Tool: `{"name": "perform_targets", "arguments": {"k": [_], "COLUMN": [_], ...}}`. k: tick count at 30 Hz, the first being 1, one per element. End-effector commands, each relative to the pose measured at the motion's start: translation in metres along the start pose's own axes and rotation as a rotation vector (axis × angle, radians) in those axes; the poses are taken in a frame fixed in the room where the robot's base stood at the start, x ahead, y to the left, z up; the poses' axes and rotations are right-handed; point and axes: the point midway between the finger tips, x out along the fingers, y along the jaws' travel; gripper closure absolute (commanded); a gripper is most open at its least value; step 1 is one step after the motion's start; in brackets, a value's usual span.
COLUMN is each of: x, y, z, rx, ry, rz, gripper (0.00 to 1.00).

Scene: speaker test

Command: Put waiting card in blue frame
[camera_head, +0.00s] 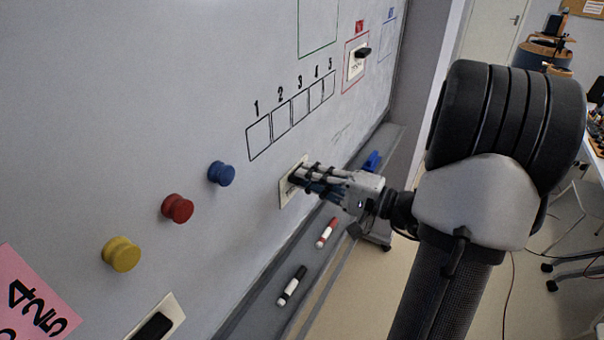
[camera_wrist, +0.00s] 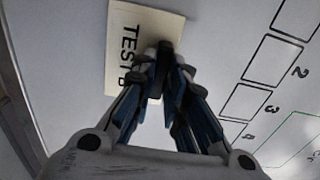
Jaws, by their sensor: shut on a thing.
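A cream card (camera_head: 286,194) lies against the whiteboard, below the numbered boxes. In the wrist view the card (camera_wrist: 118,48) shows black lettering that reads "TEST" and a partly hidden character. My gripper (camera_head: 298,178) is shut on the card at its middle; the fingers (camera_wrist: 165,62) cover the part they grip and some of the lettering. The blue frame (camera_head: 387,34) is a thin blue outline high at the far right of the board. Its inside looks bare, though it is small in view.
A red frame (camera_head: 345,80) holds a card with a black handle (camera_head: 363,52). Numbered boxes (camera_head: 259,138) lie between. Blue (camera_head: 221,173), red (camera_head: 177,208) and yellow (camera_head: 121,254) knobs are left. A tray (camera_head: 262,309) below holds markers. Another card (camera_head: 171,311) is at the bottom.

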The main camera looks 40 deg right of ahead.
Motion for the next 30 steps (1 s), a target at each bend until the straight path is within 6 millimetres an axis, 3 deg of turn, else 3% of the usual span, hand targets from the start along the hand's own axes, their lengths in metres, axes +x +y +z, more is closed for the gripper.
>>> {"name": "perform_targets", "arguments": {"k": [16, 30], "x": [-0.001, -0.014], "y": [-0.001, -0.001], "z": [0.000, -0.001], "rx": [0.000, -0.001], "ry": [0.000, 0.001], "rz": [0.000, 0.000], "gripper": [1.00, 1.00]}}
